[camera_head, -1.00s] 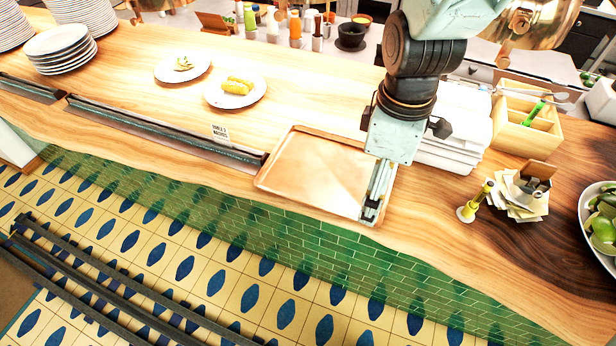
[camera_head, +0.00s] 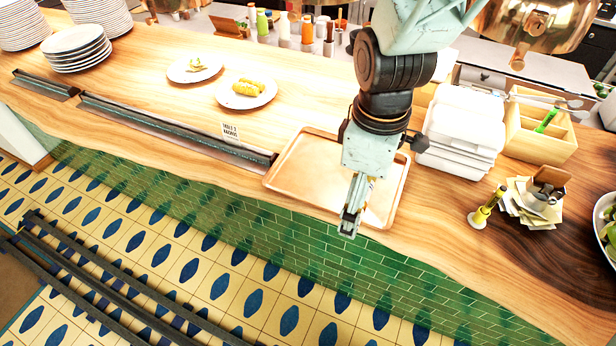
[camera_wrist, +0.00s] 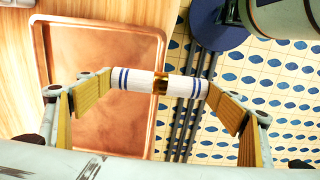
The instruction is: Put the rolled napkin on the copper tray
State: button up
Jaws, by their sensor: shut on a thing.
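The rolled napkin (camera_wrist: 178,84) is white with blue stripes and a gold band around its middle. It shows in the wrist view, gripped by its two ends between my fingers. My gripper (camera_head: 349,226) is shut on it; in the wrist view the fingertips (camera_wrist: 160,84) press its ends. The copper tray (camera_head: 292,172) lies on the wooden counter near its front edge. In the wrist view the tray (camera_wrist: 100,50) is below and to the left of the napkin, whose right part is over the floor. In the head view the napkin is hidden or too small to tell.
White stacked containers (camera_head: 462,125) and a wooden caddy (camera_head: 541,135) stand right of the tray. A yellow pepper mill (camera_head: 486,208) and a pile of notes (camera_head: 530,205) are farther right. Two plates of food (camera_head: 246,92) and a label card (camera_head: 229,131) are left.

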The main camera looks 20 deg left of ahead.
send_over(339, 174)
jog(key=shift+s+d+f+p, duration=0.25)
jog(key=shift+s+f+p, duration=0.2)
jog(key=shift+f, duration=0.35)
jog(key=shift+w, duration=0.1)
jog(key=shift+w+a, duration=0.15)
jog(key=shift+w+a+f, duration=0.1)
jog(key=shift+w+f, duration=0.05)
jog(key=shift+f, duration=1.65)
jog(key=shift+f, duration=0.2)
jog(key=o, duration=0.7)
jog(key=shift+r, duration=0.2)
